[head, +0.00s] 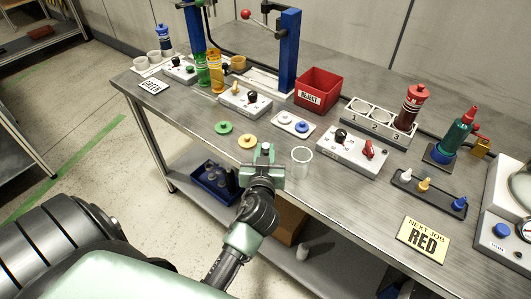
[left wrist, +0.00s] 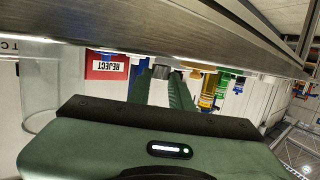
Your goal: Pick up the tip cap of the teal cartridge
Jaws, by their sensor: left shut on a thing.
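The teal cartridge (head: 458,134) stands tilted in a dark holder (head: 437,156) at the right of the bench, with a red pointed tip (head: 475,113) at its upper end. My left gripper (head: 265,152) is over the bench's front edge, far to the left of the cartridge. In the left wrist view its fingers (left wrist: 161,82) are shut on a small grey cylindrical thing (left wrist: 160,71), partly hidden by the fingers. I cannot tell for sure whether it is the tip cap. My right gripper is not in view.
A clear cup (head: 302,160) stands just right of my left gripper. A dark tray (head: 440,194) holds white, yellow and blue tips. A red reject bin (head: 318,90) stands behind.

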